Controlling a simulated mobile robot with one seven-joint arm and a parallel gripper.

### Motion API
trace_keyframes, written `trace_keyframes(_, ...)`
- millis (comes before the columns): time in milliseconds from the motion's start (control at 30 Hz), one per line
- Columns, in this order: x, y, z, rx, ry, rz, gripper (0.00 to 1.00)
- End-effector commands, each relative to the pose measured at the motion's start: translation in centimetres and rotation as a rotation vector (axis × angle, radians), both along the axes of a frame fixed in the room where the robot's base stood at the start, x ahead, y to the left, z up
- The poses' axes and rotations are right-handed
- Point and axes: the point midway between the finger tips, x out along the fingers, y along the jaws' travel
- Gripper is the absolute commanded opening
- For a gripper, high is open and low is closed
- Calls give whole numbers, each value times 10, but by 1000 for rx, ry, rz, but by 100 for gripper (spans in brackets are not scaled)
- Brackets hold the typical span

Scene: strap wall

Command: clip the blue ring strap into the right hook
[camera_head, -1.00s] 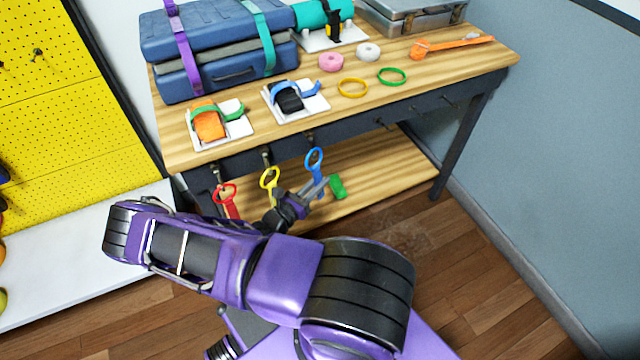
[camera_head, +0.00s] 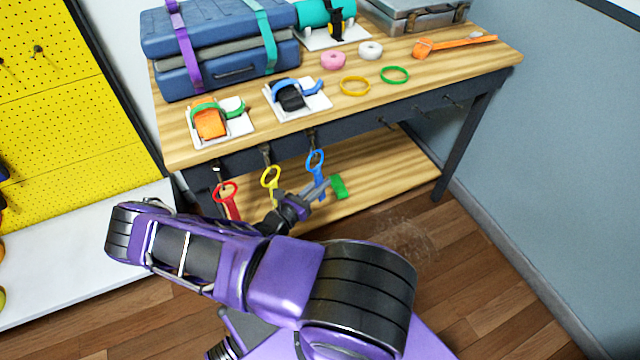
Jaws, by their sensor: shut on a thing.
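The blue ring strap (camera_head: 316,162) has its ring at the top, just below a dark hook (camera_head: 311,136) on the table's front edge. I cannot tell whether the ring hangs on that hook. My gripper (camera_head: 322,188) is at the strap's lower part, below the ring, and is shut on it; the fingers partly hide the strap. To the right, bare dark hooks (camera_head: 386,124) and (camera_head: 452,101) stick out from the same edge.
A red ring strap (camera_head: 226,195) and a yellow ring strap (camera_head: 270,178) hang left of the blue one. A green piece (camera_head: 339,187) is just right of my gripper. The wooden table (camera_head: 440,70) has a lower shelf (camera_head: 385,170). The space before the right hooks is clear.

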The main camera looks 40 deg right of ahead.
Motion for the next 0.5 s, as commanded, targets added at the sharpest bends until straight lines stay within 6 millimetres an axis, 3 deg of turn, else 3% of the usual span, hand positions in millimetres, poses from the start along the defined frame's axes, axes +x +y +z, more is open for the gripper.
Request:
trace_keyframes(33, 0, 0, 0, 0, 0, 0, 0)
trace_keyframes(67, 0, 0, 0, 0, 0, 0, 20)
trace_keyframes(233, 0, 0, 0, 0, 0, 0, 51)
trace_keyframes(500, 0, 0, 0, 0, 0, 0, 52)
